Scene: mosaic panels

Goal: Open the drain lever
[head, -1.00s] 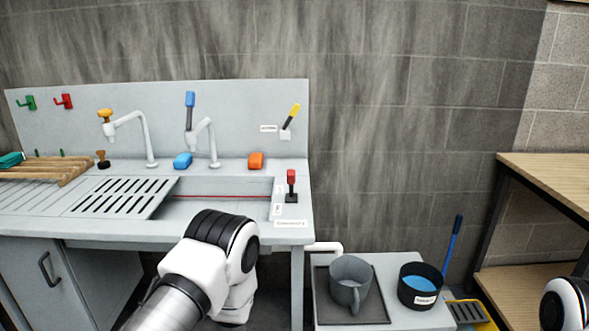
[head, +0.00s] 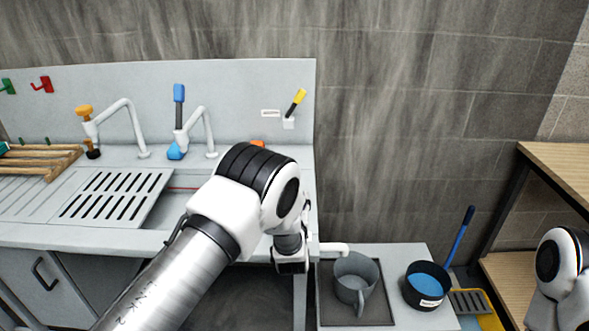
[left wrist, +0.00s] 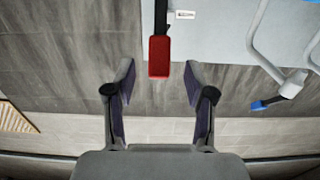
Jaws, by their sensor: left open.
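In the left wrist view a red-handled lever (left wrist: 159,57) on a dark stem lies between the tips of my left gripper (left wrist: 158,72). The gripper is open, with a finger on each side of the red handle and gaps showing. In the head view my left arm hides this lever and the gripper's fingers. A yellow-tipped lever (head: 295,103) stands tilted on the backsplash beside a small label. I cannot read the labels, so I cannot tell which lever is named drain. My right gripper is not in view.
The sink counter has a slotted drainboard (head: 113,197), an orange-knobbed faucet (head: 123,115) and a blue-handled faucet (head: 200,120). A side table to the right holds a grey mug (head: 355,279) and a black pot (head: 427,284). A wooden shelf (head: 560,158) stands farther right.

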